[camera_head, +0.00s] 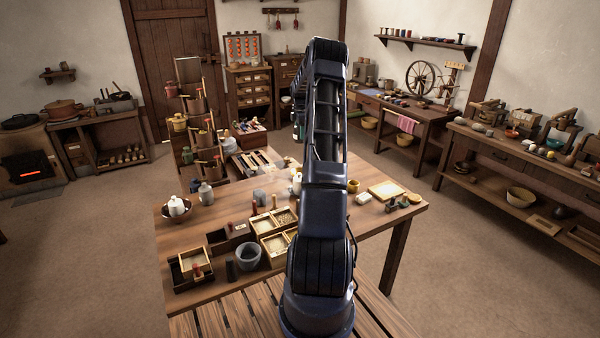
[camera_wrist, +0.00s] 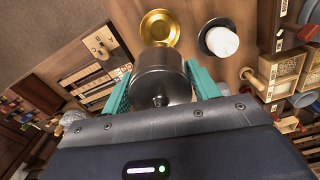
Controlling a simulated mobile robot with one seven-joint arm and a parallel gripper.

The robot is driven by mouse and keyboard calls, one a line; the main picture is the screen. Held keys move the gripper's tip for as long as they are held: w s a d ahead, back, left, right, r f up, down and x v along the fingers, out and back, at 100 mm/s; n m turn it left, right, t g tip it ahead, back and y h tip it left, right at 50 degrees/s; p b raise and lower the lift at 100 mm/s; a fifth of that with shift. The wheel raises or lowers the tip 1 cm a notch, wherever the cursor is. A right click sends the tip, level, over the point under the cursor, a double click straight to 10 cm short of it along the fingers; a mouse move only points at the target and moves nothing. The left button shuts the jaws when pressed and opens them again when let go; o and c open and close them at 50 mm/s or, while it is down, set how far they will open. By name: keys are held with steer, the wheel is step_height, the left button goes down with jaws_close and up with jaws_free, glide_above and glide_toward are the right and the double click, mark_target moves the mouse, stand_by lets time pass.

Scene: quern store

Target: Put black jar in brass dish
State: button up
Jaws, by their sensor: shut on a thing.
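My gripper (camera_wrist: 158,70) shows in the wrist view with its two teal fingers on either side of a dark, shiny metallic jar with a small knob, which I take for the black jar (camera_wrist: 163,77). The fingers are shut on it. The round brass dish (camera_wrist: 153,16) lies on the table just past the jar, at the top of the wrist view. The jar overlaps the dish's near rim in the picture; the gap between them cannot be told. In the head view my arm hides the held jar, and I cannot make out the dish.
A dark bowl holding a white jar (camera_wrist: 222,41) stands right of the dish; the white jar also shows in the head view (camera_head: 173,206). Open wooden boxes (camera_head: 280,247) and a grey pot (camera_head: 248,256) fill the table's front left. A tiered rack (camera_head: 187,110) stands behind the table.

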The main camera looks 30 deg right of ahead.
step_height(320, 180, down, 20)
steer(key=shift+r, duration=0.2)
stand_by(0.4)
steer(key=shift+f, duration=0.1)
steer(key=o, duration=1.2)
steer(key=shift+f, duration=0.1)
